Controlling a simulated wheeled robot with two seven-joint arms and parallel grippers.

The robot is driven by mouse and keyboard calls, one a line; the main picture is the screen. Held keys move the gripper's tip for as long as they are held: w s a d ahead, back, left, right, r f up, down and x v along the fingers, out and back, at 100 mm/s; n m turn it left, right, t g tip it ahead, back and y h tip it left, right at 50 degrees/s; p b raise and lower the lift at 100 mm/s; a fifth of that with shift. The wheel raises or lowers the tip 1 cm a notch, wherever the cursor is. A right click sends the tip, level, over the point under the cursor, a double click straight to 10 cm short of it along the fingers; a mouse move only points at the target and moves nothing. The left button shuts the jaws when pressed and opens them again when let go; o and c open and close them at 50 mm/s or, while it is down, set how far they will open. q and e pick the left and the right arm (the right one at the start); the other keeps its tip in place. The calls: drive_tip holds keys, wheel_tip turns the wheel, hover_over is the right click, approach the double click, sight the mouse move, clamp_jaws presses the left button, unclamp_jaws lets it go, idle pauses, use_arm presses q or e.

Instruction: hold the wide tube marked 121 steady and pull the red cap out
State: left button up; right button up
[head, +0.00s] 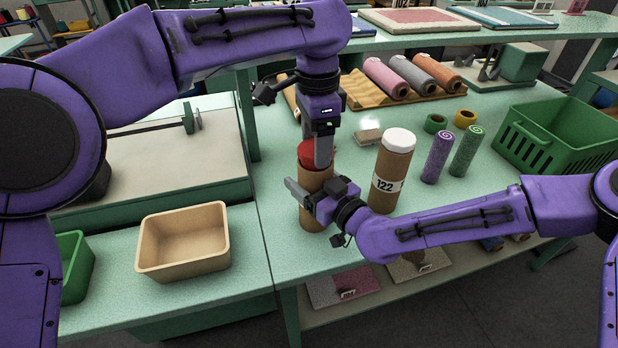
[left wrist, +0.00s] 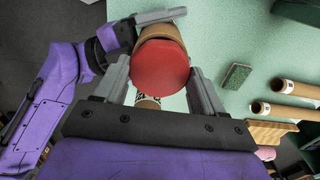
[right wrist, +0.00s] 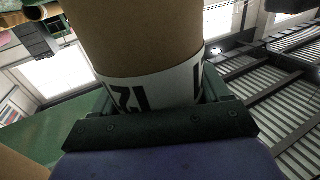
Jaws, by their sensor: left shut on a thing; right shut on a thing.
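The wide brown cardboard tube (head: 314,216) stands upright on the table, with the red cap (head: 311,152) in its top end. My left gripper (head: 322,155) comes down from above and is shut on the cap; the left wrist view shows the round red cap top (left wrist: 162,66) between its two fingers. My right gripper (head: 310,194) is shut around the tube's middle from the right. In the right wrist view the tube (right wrist: 145,40) fills the space between the fingers, and its white label (right wrist: 150,92) reads "12" and part of another digit.
A second wide tube marked 122 (head: 393,170), with a white cap, stands close on the right. Purple (head: 436,158) and green (head: 466,152) rolls stand beyond it, before a green basket (head: 560,140). A tan bin (head: 183,241) stands at left. A small block (head: 368,137) lies behind.

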use_arm(q)
drive_tip(key=shift+r, duration=2.4)
drive_tip(key=o, duration=0.8)
drive_tip(key=c, duration=0.6)
drive_tip(key=shift+o, duration=0.2)
use_arm(e)
drive_tip(key=o, duration=1.1)
drive_tip(key=shift+s, duration=0.1)
drive_tip(key=v, duration=1.2)
